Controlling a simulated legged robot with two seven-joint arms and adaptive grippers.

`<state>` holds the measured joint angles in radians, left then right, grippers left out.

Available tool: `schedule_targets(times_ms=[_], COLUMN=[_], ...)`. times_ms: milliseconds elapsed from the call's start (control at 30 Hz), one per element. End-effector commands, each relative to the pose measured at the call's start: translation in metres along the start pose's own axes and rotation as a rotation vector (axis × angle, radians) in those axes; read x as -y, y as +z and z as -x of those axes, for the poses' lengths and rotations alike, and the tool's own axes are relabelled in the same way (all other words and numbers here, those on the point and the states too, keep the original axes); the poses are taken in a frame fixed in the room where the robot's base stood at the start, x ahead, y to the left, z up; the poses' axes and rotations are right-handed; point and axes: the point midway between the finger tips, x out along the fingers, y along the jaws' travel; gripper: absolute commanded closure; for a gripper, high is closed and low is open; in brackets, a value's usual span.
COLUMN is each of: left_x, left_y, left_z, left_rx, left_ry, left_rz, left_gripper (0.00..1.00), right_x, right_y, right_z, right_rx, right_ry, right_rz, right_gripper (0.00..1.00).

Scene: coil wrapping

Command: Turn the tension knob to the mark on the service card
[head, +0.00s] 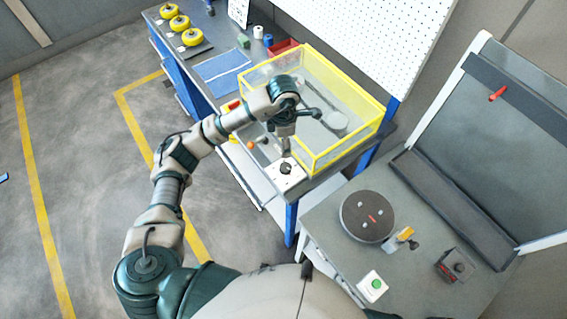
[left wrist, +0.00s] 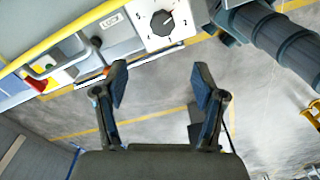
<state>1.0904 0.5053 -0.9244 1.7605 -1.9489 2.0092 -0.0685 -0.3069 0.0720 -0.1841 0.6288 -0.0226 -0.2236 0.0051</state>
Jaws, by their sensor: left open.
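The tension knob (head: 286,168) is a small dark knob on a white plate at the front edge of the bench. In the left wrist view the knob (left wrist: 163,22) shows near the top, on its dial plate with printed digits. My left gripper (head: 286,148) is above and close to the knob, seen from the side. In the left wrist view my left gripper (left wrist: 162,84) is open and empty, fingers apart, with the knob beyond the fingertips. A white card (head: 239,12) stands at the back of the bench; its marking is too small to read. My right gripper is out of view.
A yellow-framed clear enclosure (head: 352,150) stands right behind the knob. An orange button (head: 250,145) is left of the plate, and a red knob (left wrist: 37,84) shows in the wrist view. Yellow spools (head: 192,37) stand at the far left. A second table (head: 330,215) with a round disc (head: 367,216) is at right.

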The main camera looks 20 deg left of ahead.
Motion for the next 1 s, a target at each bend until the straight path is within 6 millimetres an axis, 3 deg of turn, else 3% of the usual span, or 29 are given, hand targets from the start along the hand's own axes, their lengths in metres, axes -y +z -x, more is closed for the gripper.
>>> schedule_targets(times_ms=[100,500,733,1000], left_x=[0.004,0.005,0.002,0.002], left_y=[0.004,0.006,0.003,0.004], left_z=[-0.03,-0.116,-0.141,-0.144], left_rx=[-0.003,-0.003,0.002,0.001], left_ry=[-0.008,-0.004,-0.003,-0.002], left_rz=[-0.003,-0.003,-0.002,-0.003], left_gripper=[0.3,0.3,0.3,0.3], right_x=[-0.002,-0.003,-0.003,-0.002], right_y=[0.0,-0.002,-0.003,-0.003], right_z=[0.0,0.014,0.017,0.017], right_rx=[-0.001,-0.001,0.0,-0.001], right_ry=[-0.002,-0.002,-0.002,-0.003], right_rz=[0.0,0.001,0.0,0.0], right_gripper=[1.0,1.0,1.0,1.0])
